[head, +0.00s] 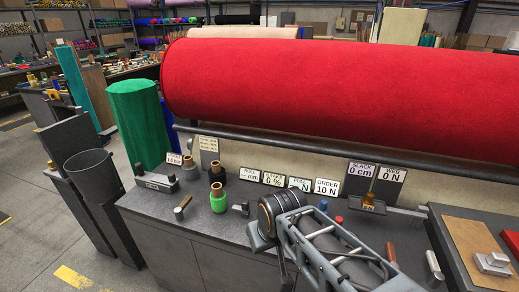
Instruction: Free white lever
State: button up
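No clearly white lever can be picked out in the head view. A small pale grey handle (433,262) stands at the right end of the grey bench, and I cannot tell whether it is the lever. A brown handle (391,252) is to its left, just beyond my arm. Another short lever with a tan end (183,204) sits at the bench's left part. My arm crosses the lower middle of the picture and hides part of the bench. My gripper's fingertips do not show.
Sign cards (327,187) line the bench's back. A green spool (218,200) and dark-based posts stand at left. A green roll (137,120) and dark bin (93,177) stand beyond the left end.

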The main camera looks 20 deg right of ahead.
aim_at(437, 277)
jog(key=z, duration=2.55)
